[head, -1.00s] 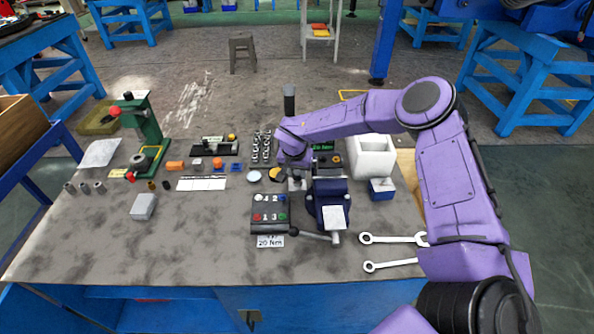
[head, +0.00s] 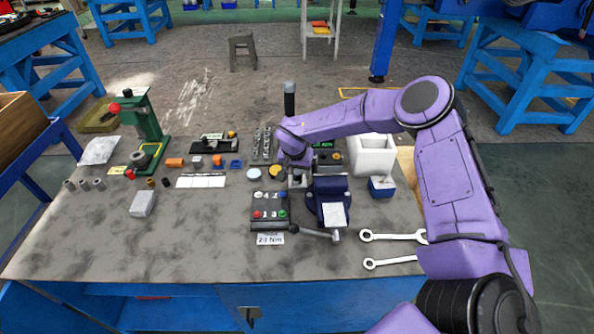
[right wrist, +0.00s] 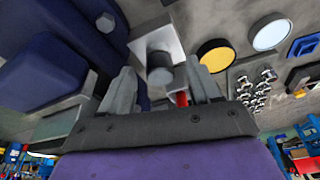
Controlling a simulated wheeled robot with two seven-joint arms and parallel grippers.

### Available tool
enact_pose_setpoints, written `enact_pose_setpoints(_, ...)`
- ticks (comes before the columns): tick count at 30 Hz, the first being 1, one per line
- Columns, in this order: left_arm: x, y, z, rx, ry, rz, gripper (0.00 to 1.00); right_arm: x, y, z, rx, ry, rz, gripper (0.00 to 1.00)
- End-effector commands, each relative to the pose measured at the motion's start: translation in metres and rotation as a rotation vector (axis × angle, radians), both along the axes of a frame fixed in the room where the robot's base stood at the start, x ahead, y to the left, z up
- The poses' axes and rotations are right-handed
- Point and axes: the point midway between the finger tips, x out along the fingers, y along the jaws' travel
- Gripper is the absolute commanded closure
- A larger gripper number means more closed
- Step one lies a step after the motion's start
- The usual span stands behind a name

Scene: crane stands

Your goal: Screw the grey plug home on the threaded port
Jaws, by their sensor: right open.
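A dark blue vise (head: 327,203) stands near the front of the bench, and its blue body (right wrist: 60,45) fills the left of the right wrist view. Beside it in that view is a bright metal block (right wrist: 148,38) with a grey round piece, taken as the grey plug (right wrist: 160,75), standing out toward me. Whether it sits on threads is hidden. My right gripper (right wrist: 162,92) is open, its fingers on either side of the grey piece with gaps visible. My left gripper is not in view.
A button box (head: 268,212) with a "20 Nm" label is left of the vise. Two wrenches (head: 390,237) lie to the right. A white bin (head: 372,155) and small blue box (head: 382,187) stand behind right. A green press (head: 146,130) stands at the left. The front left bench is clear.

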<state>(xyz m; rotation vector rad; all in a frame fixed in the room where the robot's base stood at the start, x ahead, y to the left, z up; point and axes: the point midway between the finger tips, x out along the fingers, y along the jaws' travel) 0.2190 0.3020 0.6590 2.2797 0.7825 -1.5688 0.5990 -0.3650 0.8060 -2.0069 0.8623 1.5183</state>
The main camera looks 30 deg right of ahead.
Motion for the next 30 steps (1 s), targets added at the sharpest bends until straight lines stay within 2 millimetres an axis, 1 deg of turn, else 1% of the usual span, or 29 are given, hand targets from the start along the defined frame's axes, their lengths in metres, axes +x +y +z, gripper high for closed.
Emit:
enact_pose_setpoints(4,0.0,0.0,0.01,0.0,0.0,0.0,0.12,-0.001,0.001,0.009,0.0,0.0,0.0,0.38)
enact_pose_setpoints(15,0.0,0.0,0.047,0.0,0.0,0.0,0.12,-0.007,0.008,0.044,0.001,-0.001,0.0,0.38)
enact_pose_setpoints(18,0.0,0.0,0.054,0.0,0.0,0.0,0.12,-0.009,0.009,0.05,0.0,0.0,0.0,0.38)
enact_pose_setpoints(26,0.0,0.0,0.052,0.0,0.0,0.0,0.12,-0.009,0.01,0.048,0.0,0.0,0.0,0.38)
enact_pose_setpoints(28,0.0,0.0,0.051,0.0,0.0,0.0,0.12,-0.009,0.01,0.05,0.001,-0.001,0.0,0.38)
enact_pose_setpoints(30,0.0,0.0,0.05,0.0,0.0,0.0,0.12,-0.01,0.012,0.057,0.001,-0.003,0.001,0.38)
